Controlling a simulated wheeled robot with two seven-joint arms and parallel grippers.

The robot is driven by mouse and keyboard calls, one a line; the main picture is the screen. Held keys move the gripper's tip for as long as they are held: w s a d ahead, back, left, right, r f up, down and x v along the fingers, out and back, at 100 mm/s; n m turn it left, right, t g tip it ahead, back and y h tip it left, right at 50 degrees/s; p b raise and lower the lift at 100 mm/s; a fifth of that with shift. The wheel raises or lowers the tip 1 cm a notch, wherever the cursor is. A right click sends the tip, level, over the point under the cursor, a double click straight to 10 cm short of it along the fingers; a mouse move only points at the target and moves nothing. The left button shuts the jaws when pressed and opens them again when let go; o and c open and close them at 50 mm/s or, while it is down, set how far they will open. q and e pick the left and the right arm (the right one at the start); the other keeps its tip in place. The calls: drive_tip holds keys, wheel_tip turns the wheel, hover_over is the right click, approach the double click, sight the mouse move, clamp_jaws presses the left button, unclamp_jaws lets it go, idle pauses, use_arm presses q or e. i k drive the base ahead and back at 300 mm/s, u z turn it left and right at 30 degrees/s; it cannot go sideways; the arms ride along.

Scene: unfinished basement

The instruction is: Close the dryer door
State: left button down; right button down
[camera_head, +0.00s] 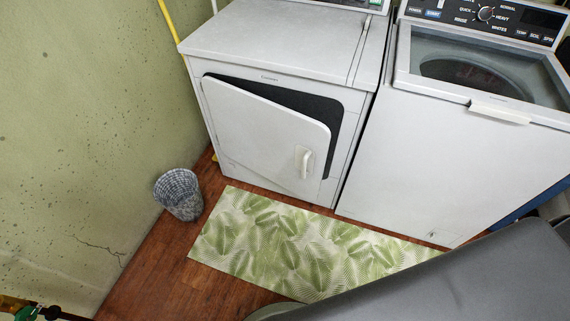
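The white dryer (280,50) stands against the green wall on the left. Its door (260,132) is ajar. The door's left side lies close to the dryer front, and its right side stands out. A dark gap shows along the door's top and right edge. A white handle (306,162) sits near the door's right edge. Neither of my grippers can be made out in this view, and nothing is seen touching the door.
A white washer (450,150) stands right of the dryer. A leaf-patterned mat (290,245) lies on the wooden floor in front. A woven basket (180,195) stands by the left wall. A large dark grey surface (480,280) blocks the lower right.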

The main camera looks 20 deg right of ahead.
sight(287, 147)
drive_tip(key=u, duration=0.75)
drive_tip(key=k, duration=1.05)
drive_tip(key=u, duration=0.75)
drive_tip(key=i, duration=1.65)
drive_tip(key=z, duration=1.4)
drive_tip(key=i, duration=0.6)
drive_tip(key=z, duration=0.65)
